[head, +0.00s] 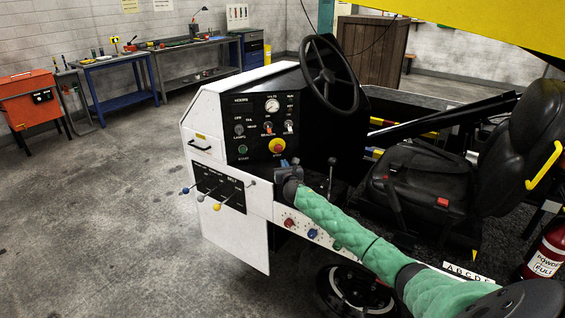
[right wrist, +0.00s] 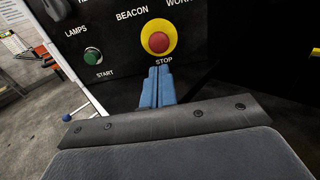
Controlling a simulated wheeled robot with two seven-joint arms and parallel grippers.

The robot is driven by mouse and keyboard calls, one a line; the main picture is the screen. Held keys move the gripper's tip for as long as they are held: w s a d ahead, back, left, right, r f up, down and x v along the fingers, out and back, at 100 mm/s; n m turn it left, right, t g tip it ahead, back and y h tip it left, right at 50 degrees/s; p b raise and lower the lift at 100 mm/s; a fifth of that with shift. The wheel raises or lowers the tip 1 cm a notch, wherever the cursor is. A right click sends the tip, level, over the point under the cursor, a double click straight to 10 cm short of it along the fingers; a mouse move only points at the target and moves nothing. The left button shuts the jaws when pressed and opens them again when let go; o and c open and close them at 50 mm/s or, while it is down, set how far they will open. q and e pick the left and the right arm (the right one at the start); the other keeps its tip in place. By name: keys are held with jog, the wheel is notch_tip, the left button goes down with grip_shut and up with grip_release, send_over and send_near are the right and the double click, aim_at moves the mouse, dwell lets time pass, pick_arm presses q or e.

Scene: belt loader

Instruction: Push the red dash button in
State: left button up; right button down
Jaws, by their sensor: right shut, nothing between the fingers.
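The red button (head: 277,146) sits in a round yellow surround on the black dash panel (head: 258,113), above the word STOP. It also shows in the right wrist view (right wrist: 159,42), whole and uncovered. My right gripper (head: 289,163) is shut and empty. Its blue fingertips (right wrist: 160,69) point at the panel just below the button, over the STOP label in the wrist view. They do not cover the red cap, and I cannot tell how far they are from the panel. My left gripper is not in view.
A green START button (right wrist: 93,56) is left of the red one. Switches and a gauge (head: 272,105) are above it. The steering wheel (head: 330,75) is up and right. Levers with coloured knobs (head: 217,207) stick out below left. The black seat (head: 430,180) is right.

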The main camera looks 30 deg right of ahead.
jog(key=v, duration=0.3)
jog(key=shift+a+r, duration=0.1)
jog(key=shift+r, duration=0.15)
jog(key=shift+s+a+b, duration=0.15)
jog(key=shift+s+b, duration=0.15)
jog(key=shift+b, duration=0.05)
jog(key=shift+s+f, duration=0.2)
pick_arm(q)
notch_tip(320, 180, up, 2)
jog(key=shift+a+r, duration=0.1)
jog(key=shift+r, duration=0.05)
pick_arm(e)
jog(key=shift+s+a+r, duration=0.1)
jog(key=shift+s+r, duration=0.05)
jog(key=shift+r, duration=0.05)
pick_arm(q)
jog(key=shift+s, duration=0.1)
pick_arm(e)
jog(key=shift+f, duration=0.15)
